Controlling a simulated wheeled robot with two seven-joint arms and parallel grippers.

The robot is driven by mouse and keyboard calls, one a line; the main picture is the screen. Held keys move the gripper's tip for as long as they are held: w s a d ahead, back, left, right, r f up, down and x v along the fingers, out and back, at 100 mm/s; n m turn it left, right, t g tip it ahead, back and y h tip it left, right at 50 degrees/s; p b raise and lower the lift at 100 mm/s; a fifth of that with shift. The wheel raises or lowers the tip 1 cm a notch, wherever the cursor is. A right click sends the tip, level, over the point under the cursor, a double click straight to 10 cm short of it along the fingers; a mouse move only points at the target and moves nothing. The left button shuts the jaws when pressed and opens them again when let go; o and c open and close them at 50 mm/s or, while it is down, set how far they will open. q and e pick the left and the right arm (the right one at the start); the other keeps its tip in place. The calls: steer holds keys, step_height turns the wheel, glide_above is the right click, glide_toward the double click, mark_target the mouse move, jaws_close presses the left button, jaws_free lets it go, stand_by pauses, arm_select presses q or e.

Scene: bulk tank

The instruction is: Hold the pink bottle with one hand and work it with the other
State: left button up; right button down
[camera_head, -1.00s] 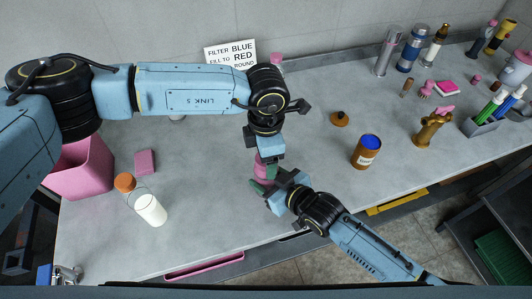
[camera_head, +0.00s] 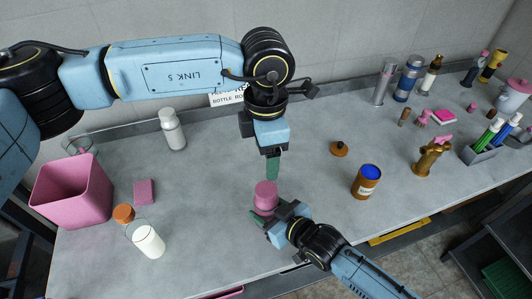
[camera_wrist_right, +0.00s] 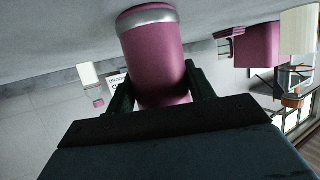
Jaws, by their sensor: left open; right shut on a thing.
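The pink bottle (camera_head: 265,194) stands near the front of the grey counter, below the middle of the head view. My right gripper (camera_head: 262,216) is shut on its lower part from the front right. In the right wrist view the bottle (camera_wrist_right: 158,58) shows pink with a grey band, between the dark fingers of my right gripper (camera_wrist_right: 160,88). My left gripper (camera_head: 272,176) points down just above the bottle's top. It is open, with its green fingers seen nearly edge-on, and appears apart from the bottle. The bottle's lower part is hidden behind the right gripper.
At left are a pink bin (camera_head: 72,192), a pink block (camera_head: 144,191), a milk bottle (camera_head: 148,241) and a white bottle (camera_head: 172,129). At right are a brown jar (camera_head: 366,182), a dark knobbed lid (camera_head: 339,148) and a gold bottle (camera_head: 430,157). My left arm partly covers a sign (camera_head: 226,100).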

steer(key=shift+c, duration=2.3)
jaws_free()
steer(key=shift+s, duration=0.1)
steer(key=p+v, duration=0.1)
steer(key=v, duration=1.2)
steer(key=shift+r, duration=0.25)
steer(key=shift+d, duration=0.1)
